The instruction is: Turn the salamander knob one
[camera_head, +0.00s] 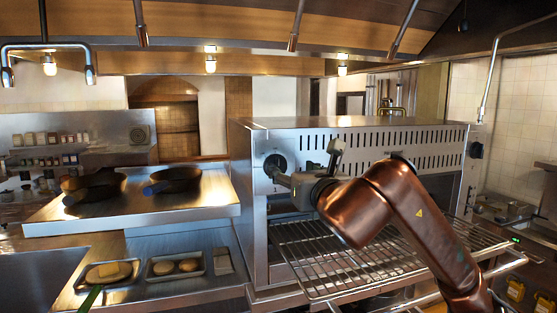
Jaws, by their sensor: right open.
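The salamander (350,127) is a wide steel grill unit with a slotted upper front and a wire rack (345,262) below. A round dark knob (275,161) sits on the left part of its front. My right gripper (302,160) is open in front of the salamander, just right of the knob. One finger points left and reaches just below the knob; the other points up, farther right. I cannot tell whether the left finger touches the knob. My right arm hides part of the salamander's middle. My left gripper is not in view.
Another dark knob (476,150) is at the salamander's right end. Two dark pans (176,176) stand on a steel shelf at the left. Small trays of food (176,266) lie on the counter below. The wire rack juts out beneath my right arm.

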